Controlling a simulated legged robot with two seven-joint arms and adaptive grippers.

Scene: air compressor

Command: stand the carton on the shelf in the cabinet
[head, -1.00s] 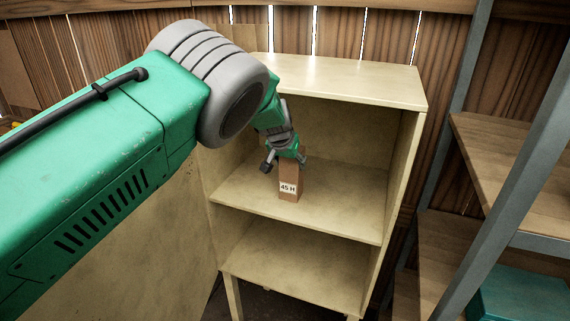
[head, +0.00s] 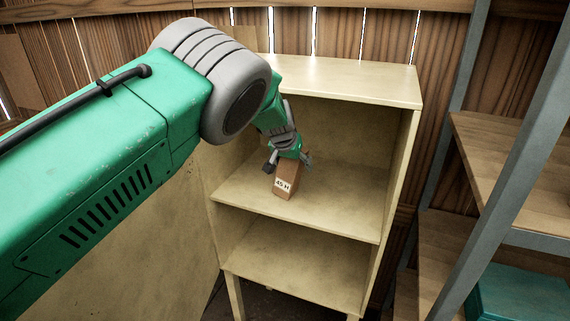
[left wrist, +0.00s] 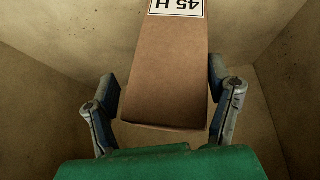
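The brown carton (head: 285,184), with a white "45 H" label, is inside the cabinet (head: 345,75) at its upper shelf (head: 335,208). It leans, its top to the right in the head view; I cannot tell whether its lower end touches the shelf. My left gripper (head: 288,163) is at its top end, one finger on each side. In the left wrist view the carton (left wrist: 165,80) lies between the fingers (left wrist: 163,90), close against the right one; a narrow gap shows along part of the left side. Whether they grip is unclear. My right gripper is not in view.
The cabinet's side walls and top board enclose the shelf. Bare shelf lies right of the carton, and the lower compartment (head: 300,270) is empty. A rack with a grey metal post (head: 490,200) and wooden boards stands at right, with a teal box (head: 520,295) low in it.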

